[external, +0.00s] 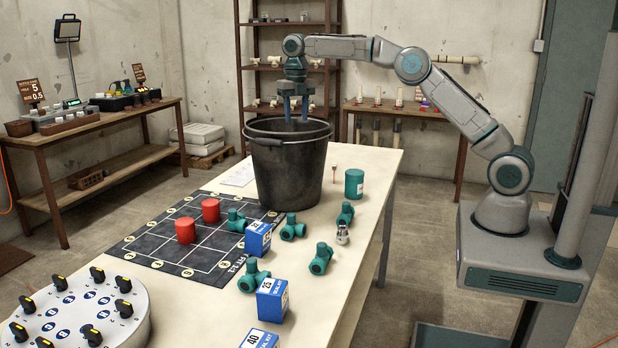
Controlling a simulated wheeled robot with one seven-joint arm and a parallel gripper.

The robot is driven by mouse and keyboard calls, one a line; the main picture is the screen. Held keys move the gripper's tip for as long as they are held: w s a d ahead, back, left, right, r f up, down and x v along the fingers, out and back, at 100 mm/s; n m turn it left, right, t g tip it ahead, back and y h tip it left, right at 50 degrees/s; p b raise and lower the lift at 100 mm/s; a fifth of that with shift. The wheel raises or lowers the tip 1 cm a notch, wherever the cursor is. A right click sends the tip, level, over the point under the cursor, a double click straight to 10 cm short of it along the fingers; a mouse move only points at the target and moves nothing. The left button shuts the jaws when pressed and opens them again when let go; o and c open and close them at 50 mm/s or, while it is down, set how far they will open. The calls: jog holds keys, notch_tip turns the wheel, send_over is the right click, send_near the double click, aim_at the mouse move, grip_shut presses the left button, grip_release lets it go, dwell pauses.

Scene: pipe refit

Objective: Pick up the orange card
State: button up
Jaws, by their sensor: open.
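I cannot make out a plain orange card in the external view.
The bucket stands on the long table (225,295). Around it are a dark grid mat (150,240) with red cylinders (186,231), several teal pipe fittings (292,228), blue boxes (271,299) and a teal canister (354,183). A white knob dial (75,310) fills the near left.

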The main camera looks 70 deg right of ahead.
notch_tip(320, 180, up, 4)
jog(key=m+p, duration=0.5)
jog(key=m, duration=0.1)
send_over(334, 164)
jog(key=f, duration=2.1)
jog(key=shift+s+a, duration=0.15)
jog(key=shift+a, duration=0.05)
jog(key=shift+f+p, duration=0.85)
jog(key=shift+f, duration=2.2)
grip_shut()
